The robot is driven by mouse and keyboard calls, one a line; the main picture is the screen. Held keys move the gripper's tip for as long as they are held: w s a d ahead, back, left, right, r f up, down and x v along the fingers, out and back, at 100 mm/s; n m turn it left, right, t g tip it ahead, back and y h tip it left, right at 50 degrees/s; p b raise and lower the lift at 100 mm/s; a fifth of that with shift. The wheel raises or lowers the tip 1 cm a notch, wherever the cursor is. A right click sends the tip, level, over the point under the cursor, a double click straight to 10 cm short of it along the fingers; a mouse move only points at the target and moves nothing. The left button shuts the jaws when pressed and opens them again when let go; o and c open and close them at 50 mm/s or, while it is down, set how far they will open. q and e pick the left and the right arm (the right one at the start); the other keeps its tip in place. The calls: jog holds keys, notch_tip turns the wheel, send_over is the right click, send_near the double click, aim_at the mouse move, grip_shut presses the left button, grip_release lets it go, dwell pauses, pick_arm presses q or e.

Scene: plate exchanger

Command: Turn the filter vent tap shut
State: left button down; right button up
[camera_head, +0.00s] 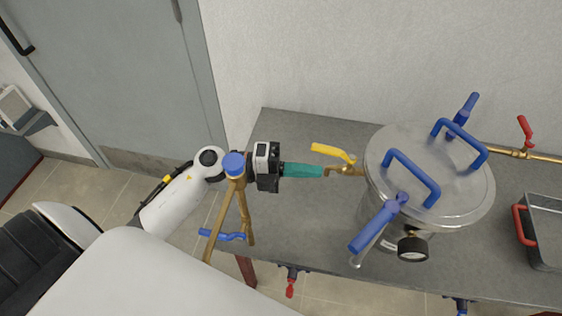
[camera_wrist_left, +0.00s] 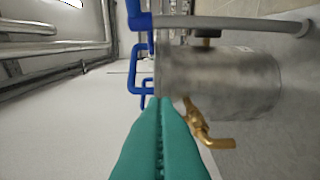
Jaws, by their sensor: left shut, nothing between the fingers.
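A tap with a yellow lever (camera_head: 333,152) and a brass body (camera_head: 346,170) sticks out of the left side of a round metal filter vessel (camera_head: 425,165). I take it to be the vent tap. Its lever points left, back toward my arm. My left gripper (camera_head: 320,171) has teal fingers that are shut and empty. Their tips are just left of the brass body and below the lever in the picture; I cannot tell whether they touch it. In the left wrist view the fingers (camera_wrist_left: 161,105) point at the vessel (camera_wrist_left: 230,82), with the brass tap (camera_wrist_left: 198,122) just right of them. My right gripper is out of view.
The vessel stands on a grey table (camera_head: 300,225) and has blue handles (camera_head: 412,178) and a gauge (camera_head: 412,248). A brass pipe with a blue-handled valve (camera_head: 233,165) rises beside my left wrist. A red valve (camera_head: 525,130) and metal tray (camera_head: 545,230) are at the right.

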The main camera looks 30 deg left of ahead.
aim_at(334, 152)
pick_arm(q)
jog(key=w, duration=0.1)
jog(key=w+a, duration=0.1)
jog(key=w, duration=0.1)
jog(key=shift+w, duration=0.25)
jog(key=shift+w+a+f+m+g+b, duration=0.15)
jog(key=shift+w+m+g+b, duration=0.15)
jog(key=shift+g+b, duration=0.15)
jog(key=shift+h, duration=0.3)
